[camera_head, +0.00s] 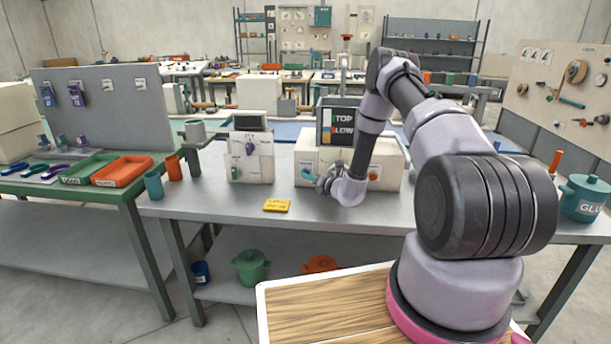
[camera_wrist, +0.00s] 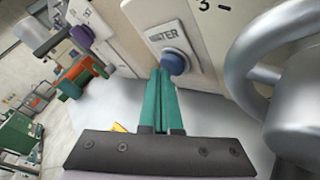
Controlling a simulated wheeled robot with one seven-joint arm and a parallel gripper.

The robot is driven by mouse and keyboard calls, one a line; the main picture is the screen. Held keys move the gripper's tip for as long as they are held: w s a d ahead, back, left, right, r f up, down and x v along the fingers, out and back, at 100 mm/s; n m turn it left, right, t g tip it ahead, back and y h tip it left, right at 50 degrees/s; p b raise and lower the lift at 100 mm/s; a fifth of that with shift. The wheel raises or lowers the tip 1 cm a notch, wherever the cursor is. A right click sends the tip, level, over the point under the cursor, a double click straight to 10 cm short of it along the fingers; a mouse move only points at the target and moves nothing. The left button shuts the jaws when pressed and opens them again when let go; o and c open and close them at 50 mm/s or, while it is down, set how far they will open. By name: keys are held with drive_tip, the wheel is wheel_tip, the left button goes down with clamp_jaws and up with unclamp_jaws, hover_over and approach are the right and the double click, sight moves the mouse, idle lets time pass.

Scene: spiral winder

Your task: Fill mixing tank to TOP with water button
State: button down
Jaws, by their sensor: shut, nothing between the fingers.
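The blue water button (camera_wrist: 175,62) sits on a cream machine face under a label (camera_wrist: 168,36) whose visible letters read "TER". My gripper (camera_wrist: 163,72) is shut and empty, its teal fingertips right at the button's lower left edge; I cannot tell whether they touch it. In the head view my gripper (camera_head: 308,176) is at the left front of the white machine (camera_head: 316,152), and the button is not clearly visible there. A dark display (camera_head: 341,122) above the machine reads "TOP" and "LOW". The tank itself I cannot make out clearly.
A red button (camera_head: 375,172) is on the machine's right front. A metal curved handle (camera_wrist: 252,78) stands close on the right in the wrist view. A smaller white unit (camera_head: 250,158) and a yellow block (camera_head: 277,205) are to the left. The grey bench front (camera_head: 225,203) is mostly clear.

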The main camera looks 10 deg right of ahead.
drive_tip(key=shift+s+a, duration=0.15)
drive_tip(key=shift+s, duration=0.35)
drive_tip(key=shift+s+a, duration=0.25)
drive_tip(key=shift+s, duration=0.55)
drive_tip(key=shift+s+a, duration=0.3)
drive_tip(key=shift+s, duration=0.5)
drive_tip(key=shift+s+a, duration=0.25)
drive_tip(key=shift+s, duration=0.55)
idle(0.7)
drive_tip(key=n, duration=0.2)
drive_tip(key=s+n, duration=0.1)
drive_tip(key=n, duration=0.1)
drive_tip(key=shift+a+f+n, duration=0.15)
drive_tip(key=shift+n, duration=0.15)
drive_tip(key=n, duration=0.4)
drive_tip(key=shift+s+a, duration=0.15)
drive_tip(key=shift+s, duration=0.25)
drive_tip(key=n, duration=0.4)
drive_tip(key=shift+s+a+f+y, duration=0.1)
drive_tip(key=shift+s+f+y, duration=0.05)
drive_tip(key=shift+s+y, duration=0.2)
drive_tip(key=n, duration=0.2)
drive_tip(key=s+n, duration=0.1)
drive_tip(key=n, duration=0.1)
drive_tip(key=shift+a+n+t, duration=0.15)
drive_tip(key=shift+n+t, duration=0.15)
drive_tip(key=shift+n, duration=0.1)
